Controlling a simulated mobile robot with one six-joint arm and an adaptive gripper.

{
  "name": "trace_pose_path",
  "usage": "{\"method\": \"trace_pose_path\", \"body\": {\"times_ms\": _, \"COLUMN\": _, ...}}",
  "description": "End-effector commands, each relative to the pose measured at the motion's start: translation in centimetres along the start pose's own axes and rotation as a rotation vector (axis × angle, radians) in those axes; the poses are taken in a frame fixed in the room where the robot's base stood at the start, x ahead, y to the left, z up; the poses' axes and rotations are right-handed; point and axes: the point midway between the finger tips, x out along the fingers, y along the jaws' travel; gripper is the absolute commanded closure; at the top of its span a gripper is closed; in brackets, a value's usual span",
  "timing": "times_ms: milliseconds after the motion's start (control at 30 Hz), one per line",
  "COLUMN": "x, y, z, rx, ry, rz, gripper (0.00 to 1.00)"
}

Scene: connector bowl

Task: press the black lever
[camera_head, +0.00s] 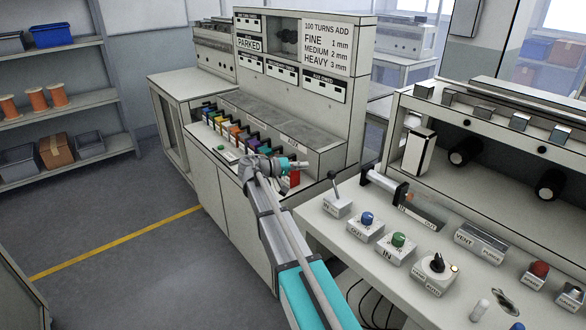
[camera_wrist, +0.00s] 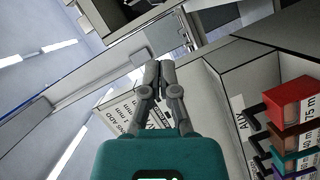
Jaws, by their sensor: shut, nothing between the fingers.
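A row of coloured levers (camera_head: 236,132) runs along the cabinet's front ledge in the head view; a black one cannot be singled out with certainty. A separate upright lever with a dark knob (camera_head: 332,175) stands on a small box on the right-hand bench. My gripper (camera_head: 304,164) is over the right end of the row, in front of the cabinet, near a red block (camera_head: 294,179). The wrist view shows its fingers (camera_wrist: 158,70) together and empty. A red lever block (camera_wrist: 288,103) with brown, teal and purple ones below it shows at that view's right. My arm hides part of the row.
The right-hand bench holds a blue knob (camera_head: 367,218), a green knob (camera_head: 398,240), a black rotary switch (camera_head: 437,264) and a red button (camera_head: 540,269). A signboard (camera_head: 325,48) rises behind the row. Shelves (camera_head: 60,95) stand at the left; the floor between is clear.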

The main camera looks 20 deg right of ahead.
Motion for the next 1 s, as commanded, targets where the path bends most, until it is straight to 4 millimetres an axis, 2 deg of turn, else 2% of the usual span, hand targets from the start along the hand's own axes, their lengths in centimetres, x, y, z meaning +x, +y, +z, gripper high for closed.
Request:
{"method": "trace_pose_path", "body": {"times_ms": 33, "x": 1.0, "y": -0.1, "z": 0.1, "rx": 0.000, "ry": -0.003, "rz": 0.001, "gripper": 1.00}}
{"method": "trace_pose_path", "body": {"times_ms": 200, "x": 3.4, "y": -0.1, "z": 0.5, "rx": 0.000, "ry": -0.002, "rz": 0.001, "gripper": 1.00}}
{"method": "trace_pose_path", "body": {"times_ms": 400, "x": 4.8, "y": -0.1, "z": 2.2, "rx": -0.001, "ry": 0.000, "rz": 0.000, "gripper": 1.00}}
{"method": "trace_pose_path", "body": {"times_ms": 1000, "x": 6.0, "y": 0.1, "z": 2.8, "rx": 0.000, "ry": 0.000, "rz": 0.000, "gripper": 1.00}}
